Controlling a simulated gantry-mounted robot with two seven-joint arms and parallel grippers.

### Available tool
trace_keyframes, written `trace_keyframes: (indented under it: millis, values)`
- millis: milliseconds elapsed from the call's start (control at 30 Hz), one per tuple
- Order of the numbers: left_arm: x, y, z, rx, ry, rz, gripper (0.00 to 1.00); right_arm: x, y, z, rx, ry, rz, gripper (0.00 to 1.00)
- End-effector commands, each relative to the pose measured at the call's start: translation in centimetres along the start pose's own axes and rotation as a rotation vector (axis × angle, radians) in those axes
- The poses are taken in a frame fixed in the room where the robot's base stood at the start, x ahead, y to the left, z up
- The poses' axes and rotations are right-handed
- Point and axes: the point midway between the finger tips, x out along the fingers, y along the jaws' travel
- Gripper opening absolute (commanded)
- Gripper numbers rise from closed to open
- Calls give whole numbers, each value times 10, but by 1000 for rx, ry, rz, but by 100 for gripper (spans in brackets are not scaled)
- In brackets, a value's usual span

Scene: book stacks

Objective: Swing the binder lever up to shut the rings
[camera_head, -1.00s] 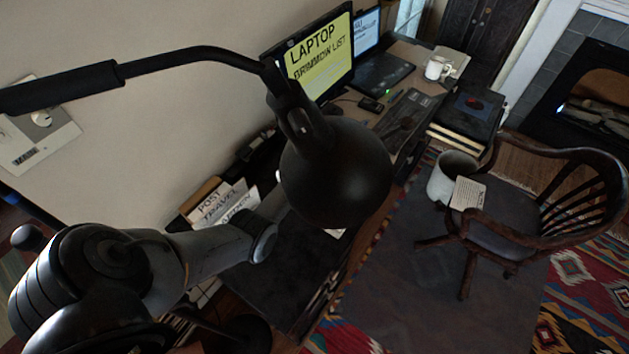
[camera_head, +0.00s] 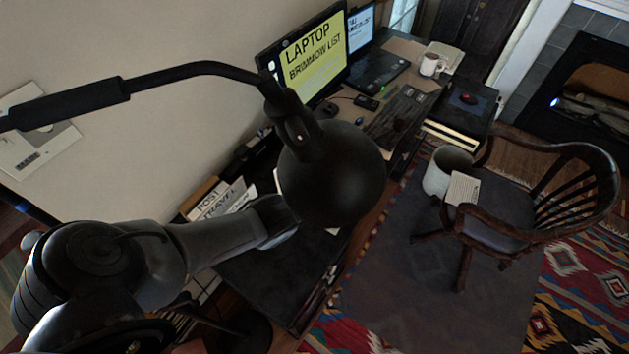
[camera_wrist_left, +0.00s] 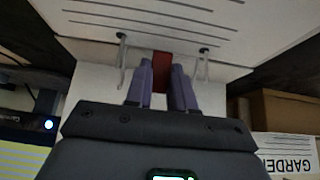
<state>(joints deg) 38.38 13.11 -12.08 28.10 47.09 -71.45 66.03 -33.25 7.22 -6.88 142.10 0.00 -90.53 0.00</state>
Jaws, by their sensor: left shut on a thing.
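In the left wrist view, my left gripper (camera_wrist_left: 162,85) has its two purple fingers close together on a red lever tab (camera_wrist_left: 162,62). Two thin metal rings (camera_wrist_left: 122,60) stand on either side of the fingers, at the edge of a white lined sheet (camera_wrist_left: 150,18). A white surface, seemingly the binder (camera_wrist_left: 97,82), lies beneath the fingers. How far the lever is swung and whether the rings meet cannot be told. In the head view, the lamp hides my left gripper and the binder. My right gripper does not show.
A black desk lamp (camera_head: 330,175) hangs in front of the desk in the head view. A file box with labelled folders (camera_head: 225,200) stands by the wall. A cardboard box with a GARDEN label (camera_wrist_left: 285,150) is close on the right in the wrist view. A wooden chair (camera_head: 500,235) stands at right.

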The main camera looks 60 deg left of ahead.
Motion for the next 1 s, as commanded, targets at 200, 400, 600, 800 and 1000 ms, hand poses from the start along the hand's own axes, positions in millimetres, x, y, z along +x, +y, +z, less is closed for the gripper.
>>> trace_keyframes:
  millis: [200,400,600,800,1000]
  values:
    - [-1,0,2,0,35,1,0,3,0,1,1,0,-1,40]
    - [-1,0,2,0,37,1,0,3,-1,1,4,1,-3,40]
    - [-1,0,2,1,37,1,29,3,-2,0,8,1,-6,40]
    - [-1,0,2,1,36,0,34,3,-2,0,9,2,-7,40]
    - [-5,0,2,1,36,1,34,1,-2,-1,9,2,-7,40]
